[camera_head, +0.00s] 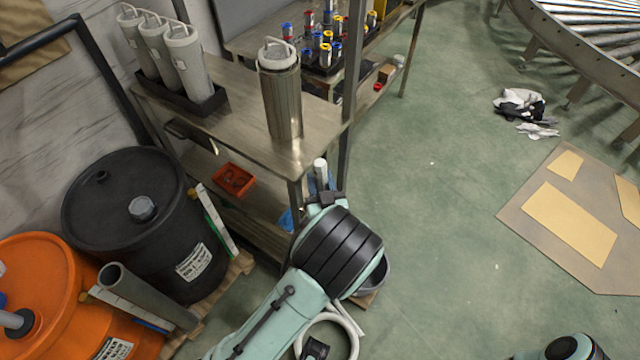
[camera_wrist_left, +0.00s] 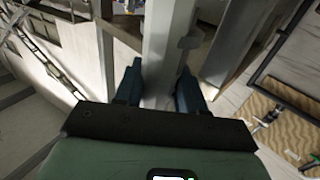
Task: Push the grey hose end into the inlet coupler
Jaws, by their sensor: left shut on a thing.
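My left gripper (camera_head: 326,196) is at the front corner of the steel table, partly hidden by its own wrist. A pale grey tube end (camera_head: 320,172), which looks like the grey hose end, stands up from its fingers. In the left wrist view, the gripper (camera_wrist_left: 158,88) has its dark fingers on both sides of a long grey shape (camera_wrist_left: 165,45). A pale hose loop (camera_head: 350,328) lies low beside my left arm. I cannot make out the inlet coupler with certainty. My right gripper is not in view; only part of my right arm shows at the lower right.
The steel table (camera_head: 235,115) holds a tall metal canister (camera_head: 282,95) near its front corner. A black drum (camera_head: 125,250) and an orange drum (camera_head: 45,280) stand at the left. A red bin (camera_head: 233,179) sits on the lower shelf. The green floor (camera_head: 440,200) to the right is mostly clear.

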